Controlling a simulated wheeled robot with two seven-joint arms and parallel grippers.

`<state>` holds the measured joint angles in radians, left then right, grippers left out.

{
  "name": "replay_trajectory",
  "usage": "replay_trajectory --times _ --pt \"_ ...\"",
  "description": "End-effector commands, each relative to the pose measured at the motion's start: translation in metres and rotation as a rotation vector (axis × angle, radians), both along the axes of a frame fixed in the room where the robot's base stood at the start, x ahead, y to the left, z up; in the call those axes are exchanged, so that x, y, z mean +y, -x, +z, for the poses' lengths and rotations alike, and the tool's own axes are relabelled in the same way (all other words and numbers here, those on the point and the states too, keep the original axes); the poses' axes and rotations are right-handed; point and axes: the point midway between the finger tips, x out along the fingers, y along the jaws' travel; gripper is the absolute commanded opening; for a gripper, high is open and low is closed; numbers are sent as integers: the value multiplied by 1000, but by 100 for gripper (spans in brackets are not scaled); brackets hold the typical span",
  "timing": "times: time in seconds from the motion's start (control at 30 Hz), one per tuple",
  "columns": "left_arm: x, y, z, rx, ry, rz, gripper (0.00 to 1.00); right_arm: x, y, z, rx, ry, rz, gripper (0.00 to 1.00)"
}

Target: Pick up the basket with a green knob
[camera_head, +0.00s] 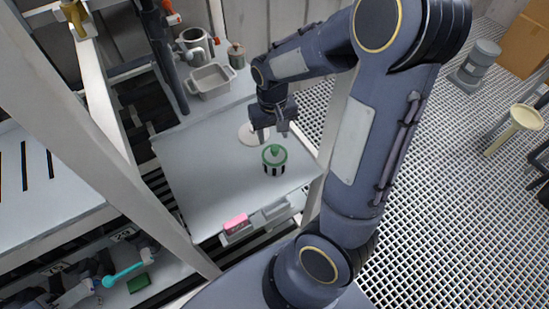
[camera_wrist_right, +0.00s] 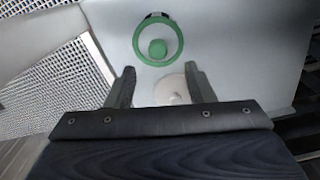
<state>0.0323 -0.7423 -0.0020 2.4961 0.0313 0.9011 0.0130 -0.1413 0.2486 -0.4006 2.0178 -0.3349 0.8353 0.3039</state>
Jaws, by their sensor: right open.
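The basket with a green knob (camera_head: 274,160) stands upright on the grey bench. It has a green rim, a round green knob on top and dark and white stripes on its side. In the right wrist view the basket (camera_wrist_right: 158,28) shows from above, just beyond the fingertips. My right gripper (camera_head: 272,133) is open and empty, above the bench and a little behind the basket in the head view. Its two fingers (camera_wrist_right: 159,72) are spread apart and do not visibly touch the basket. I cannot make out my left gripper.
A pale round disc (camera_head: 246,135) lies on the bench behind the basket. A grey tray (camera_head: 210,82), a metal pot (camera_head: 195,45) and a small canister (camera_head: 236,56) stand at the back. A pink block (camera_head: 236,222) is at the front edge. Bench around the basket's left is clear.

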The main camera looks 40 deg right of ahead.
Motion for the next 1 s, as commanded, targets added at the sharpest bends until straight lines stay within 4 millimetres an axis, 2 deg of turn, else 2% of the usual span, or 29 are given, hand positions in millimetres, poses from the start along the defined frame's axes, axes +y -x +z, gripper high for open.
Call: replay_trajectory --times 0.4,0.53,0.73,1.0 --pt "0 0 6 0 0 0 36 0 6 -56 4 -1 1 49" --pt "0 0 6 0 0 0 36 0 6 -64 1 -3 1 49" --pt "0 0 6 0 0 0 36 1 6 -64 0 -3 1 49" --pt "0 0 6 0 0 0 36 1 6 -64 -1 -3 1 14"
